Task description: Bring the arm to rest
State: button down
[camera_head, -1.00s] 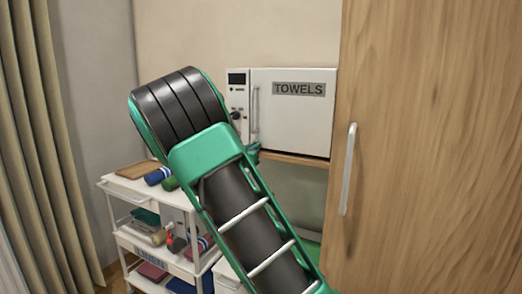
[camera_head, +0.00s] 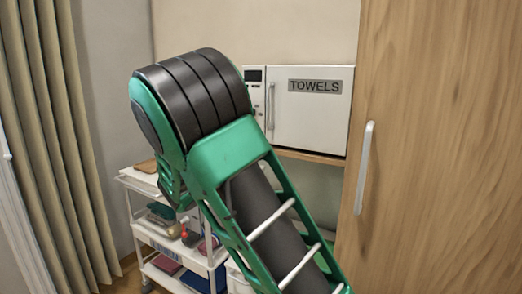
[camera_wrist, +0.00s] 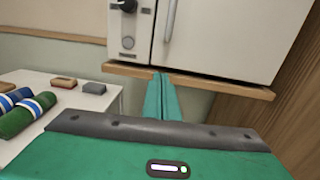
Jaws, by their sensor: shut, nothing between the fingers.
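My arm, green and black, rises from the lower right in the head view and bends at a thick black joint in front of the towel cabinet. My gripper (camera_wrist: 162,97) shows in the wrist view with its two green fingers together and nothing between them. The fingers point toward the shelf edge under the white cabinet.
The white TOWELS cabinet (camera_head: 312,112) sits on a wooden shelf (camera_wrist: 236,89). A white trolley (camera_head: 143,183) with folded things stands at the left. Rolled towels (camera_wrist: 28,115) and two small blocks lie on its top. A tall wooden cupboard (camera_head: 440,150) is at the right, a curtain (camera_head: 60,140) at the far left.

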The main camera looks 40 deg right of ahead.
jog(key=shift+v, duration=1.95)
jog(key=s+f+m+g+y, duration=0.25)
jog(key=f+m+y, duration=0.2)
jog(key=f, duration=0.25)
jog(key=s+f+m+g+y, duration=0.1)
jog(key=s+f+m+y, duration=0.25)
jog(key=f+m, duration=0.3)
jog(key=s+a+f+m+y, duration=0.2)
jog(key=s+a+m+y, duration=0.6)
jog(key=s+a+m, duration=0.7)
jog(key=s+d+m+g, duration=0.2)
jog(key=s+d, duration=0.2)
jog(key=s, duration=0.4)
jog(key=s+d+f+m+g, duration=0.1)
jog(key=s+d, duration=0.3)
jog(key=s, duration=0.5)
jog(key=shift+s+d+f+m+g, duration=0.25)
jog(key=shift+m+g, duration=0.25)
jog(key=shift+g, duration=0.35)
